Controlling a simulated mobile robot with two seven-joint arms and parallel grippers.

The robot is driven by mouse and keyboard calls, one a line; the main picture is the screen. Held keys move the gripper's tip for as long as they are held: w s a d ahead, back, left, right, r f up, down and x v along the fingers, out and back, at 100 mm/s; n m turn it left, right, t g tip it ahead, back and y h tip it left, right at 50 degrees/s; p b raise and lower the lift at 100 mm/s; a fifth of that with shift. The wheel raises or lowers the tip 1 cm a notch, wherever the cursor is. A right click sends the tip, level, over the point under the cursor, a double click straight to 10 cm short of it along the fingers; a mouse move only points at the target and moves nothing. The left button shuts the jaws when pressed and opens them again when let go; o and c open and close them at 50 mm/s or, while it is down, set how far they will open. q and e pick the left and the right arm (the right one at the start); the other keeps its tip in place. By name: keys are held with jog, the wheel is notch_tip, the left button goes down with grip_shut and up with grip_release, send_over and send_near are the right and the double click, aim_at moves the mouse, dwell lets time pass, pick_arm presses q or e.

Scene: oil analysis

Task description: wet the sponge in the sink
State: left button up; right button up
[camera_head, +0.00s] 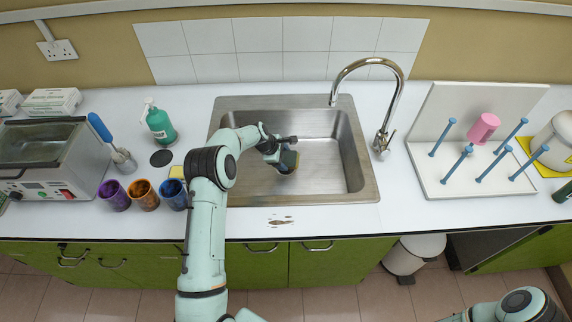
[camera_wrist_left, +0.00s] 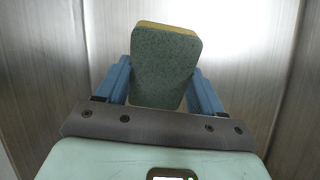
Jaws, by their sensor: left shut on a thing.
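The sink (camera_head: 325,180) is a steel basin set in the white counter. My left gripper (camera_head: 285,160) reaches down into the left-middle of the basin. In the left wrist view the gripper (camera_wrist_left: 163,92) is shut on the sponge (camera_wrist_left: 164,68), which has a dark green face and a yellow edge. The sponge lies between the two blue fingers, with steel walls around it. In the head view the sponge (camera_head: 289,161) is small and partly hidden by the gripper. The curved chrome faucet (camera_head: 392,98) stands at the basin's right; no water is visible. My right gripper is out of view.
Purple (camera_head: 114,195), orange (camera_head: 144,195) and blue (camera_head: 173,194) cups stand left of the sink. A green soap bottle (camera_head: 160,124) is behind them. A white peg rack (camera_head: 432,178) with a pink cup (camera_head: 483,128) stands right. Brown spots mark the counter's front.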

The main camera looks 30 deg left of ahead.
aim_at(290, 154)
pick_arm(q)
jog(key=shift+r+p, duration=0.65)
jog(key=shift+r, duration=3.2)
notch_tip(290, 154, up, 8)
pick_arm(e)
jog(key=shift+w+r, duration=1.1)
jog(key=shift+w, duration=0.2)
pick_arm(q)
notch_tip(290, 154, up, 4)
jog(key=shift+f, duration=0.1)
jog(key=shift+s, duration=0.1)
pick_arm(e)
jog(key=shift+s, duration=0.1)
